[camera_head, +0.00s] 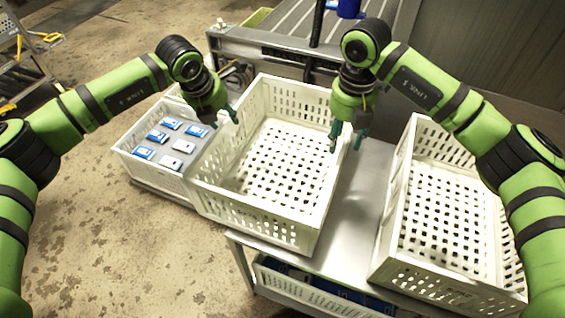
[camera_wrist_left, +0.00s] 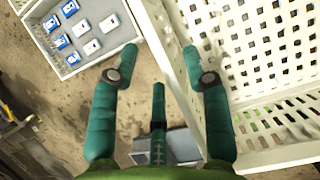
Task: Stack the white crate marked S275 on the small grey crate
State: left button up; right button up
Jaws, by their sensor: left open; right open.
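A large white perforated crate (camera_head: 255,222), empty, sits mid-view with its left part overhanging the metal table's left edge. No marking on it is readable. My left gripper (camera_head: 225,120) is open at its left wall; in the left wrist view the fingers (camera_wrist_left: 160,58) stand either side of the wall's rim (camera_wrist_left: 166,28). My right gripper (camera_head: 347,140) is open at its right wall; whether its fingers straddle that wall is unclear. A smaller pale crate (camera_head: 150,173) with a grey inside, probably the small grey one, stands lower at left, partly behind the white crate, holding several blue-and-white packs.
Another empty white crate (camera_head: 440,290) stands on the right of the metal table (camera_head: 335,235), its front marking too small to read. A lower shelf (camera_head: 310,296) holds blue items. A slatted conveyor (camera_head: 300,25) is behind. The floor at front left is clear.

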aim_at(231, 126)
pick_arm(q)
jog(key=shift+x, duration=3.5)
pick_arm(e)
jog(key=shift+f, duration=3.55)
pick_arm(q)
grip_shut()
pick_arm(e)
grip_shut()
pick_arm(q)
jog(key=shift+w+r, duration=0.1)
pick_arm(e)
jog(key=shift+r, duration=0.1)
